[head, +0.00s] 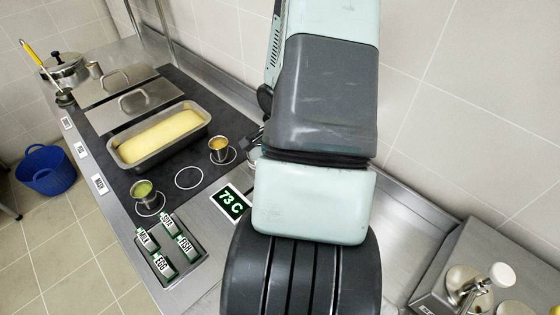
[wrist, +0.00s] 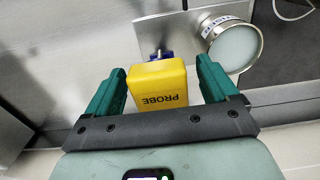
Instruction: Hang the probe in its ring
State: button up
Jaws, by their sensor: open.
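The probe (wrist: 157,87) shows in the wrist view as a yellow block with PROBE printed on it. It sits between the two green fingers of my gripper (wrist: 161,72). The fingers are apart, with a gap on each side of the block, wider on the right. A small blue part (wrist: 154,57) with a metal pin shows just beyond the block; I cannot tell whether it is the probe's ring. In the head view my arm hides the probe and my gripper's fingers.
A round metal container (wrist: 235,47) stands right of the probe. In the head view are a tray of yellow food (head: 160,136), cups of green (head: 144,192) and orange food (head: 218,147), a 73 C display (head: 232,202) and labelled blocks (head: 161,265). An empty white circle (head: 189,178) marks the dark surface.

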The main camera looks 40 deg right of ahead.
notch_tip(320, 180, up, 10)
jog(key=shift+r, duration=0.2)
jog(key=w+a+r+n+t+h, duration=0.1)
jog(key=w+a+r+n+t, duration=0.4)
jog(key=a+r, duration=0.6)
jog(key=w+a+r+n+h, duration=0.1)
jog(key=w+a+r+n, duration=0.2)
jog(key=a+r+n, duration=0.6)
jog(key=s+a+r+n+t+y, duration=0.2)
jog(key=s+a+r+n, duration=0.1)
jog(key=s+a+r, duration=0.6)
jog(key=s+d+f+n+g, duration=0.1)
jog(key=s+d+f, duration=0.2)
jog(key=s, duration=0.3)
jog(key=shift+s+d, duration=0.2)
jog(key=shift+d, duration=0.15)
